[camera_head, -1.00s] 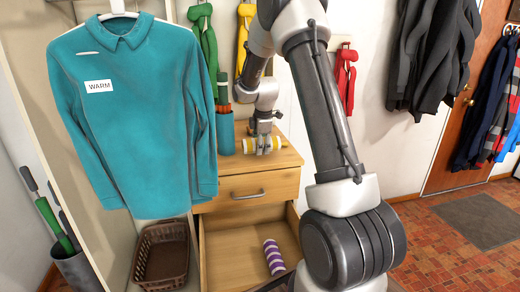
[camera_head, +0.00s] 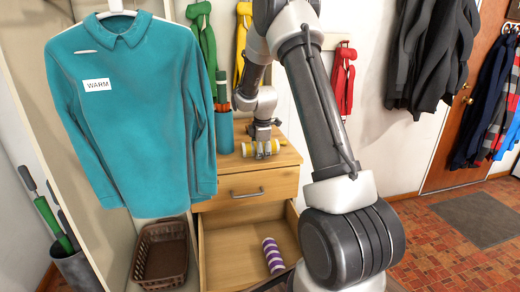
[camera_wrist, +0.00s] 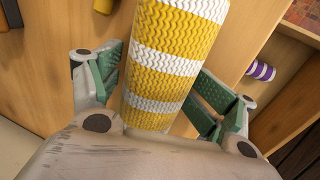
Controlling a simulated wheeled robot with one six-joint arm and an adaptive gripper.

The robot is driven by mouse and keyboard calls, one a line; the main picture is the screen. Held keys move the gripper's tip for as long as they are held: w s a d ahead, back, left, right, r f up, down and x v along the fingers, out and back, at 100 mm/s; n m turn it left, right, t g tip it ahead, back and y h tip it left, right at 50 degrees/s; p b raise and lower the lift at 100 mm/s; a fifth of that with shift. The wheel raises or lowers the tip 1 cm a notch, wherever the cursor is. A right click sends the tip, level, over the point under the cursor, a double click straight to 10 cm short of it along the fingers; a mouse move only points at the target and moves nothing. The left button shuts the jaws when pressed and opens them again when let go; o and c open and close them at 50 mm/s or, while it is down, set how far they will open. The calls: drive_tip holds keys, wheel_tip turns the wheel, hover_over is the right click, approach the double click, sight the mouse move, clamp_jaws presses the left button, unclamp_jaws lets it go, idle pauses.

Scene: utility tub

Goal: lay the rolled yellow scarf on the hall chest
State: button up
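The rolled yellow scarf with white bands (camera_head: 247,149) is at the top of the wooden hall chest (camera_head: 287,155), lying crosswise near its front. In the wrist view the scarf (camera_wrist: 160,75) runs lengthwise between my fingers. My gripper (camera_head: 262,153) points down over the scarf's middle and hides part of it. Its green-padded fingers, also seen in the wrist view (camera_wrist: 160,85), stand apart on either side of the scarf, with a narrow gap on the left. Whether the scarf's underside fully touches the chest top is hard to see.
A blue holder (camera_head: 224,132) stands at the chest's left back. The chest's lower drawer (camera_head: 230,250) is open, with a purple-and-white roll (camera_head: 273,256) inside. A teal shirt (camera_head: 135,115) hangs at left above a brown basket (camera_head: 162,255). Green, yellow and red scarves hang behind.

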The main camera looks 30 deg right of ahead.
drive_tip(key=shift+r, duration=0.2)
drive_tip(key=shift+w+r, duration=0.1)
drive_tip(key=shift+r, duration=0.25)
drive_tip(key=s+a+r+m, duration=0.1)
drive_tip(key=s+a+r, duration=0.1)
drive_tip(key=s+r, duration=0.5)
drive_tip(key=s+a+r+m, duration=0.2)
drive_tip(key=s+r, duration=0.1)
drive_tip(key=r, duration=0.8)
drive_tip(key=s+a+r+m, duration=0.1)
drive_tip(key=s+a+m, duration=0.2)
drive_tip(key=s, duration=1.1)
drive_tip(key=s+a+r+m+t, duration=0.1)
drive_tip(key=s+a+r+m, duration=0.1)
drive_tip(key=s+m, duration=0.6)
drive_tip(key=s+a, duration=0.1)
drive_tip(key=s, duration=0.5)
drive_tip(key=shift+s+m+y, duration=0.3)
drive_tip(key=shift+m+y, duration=0.1)
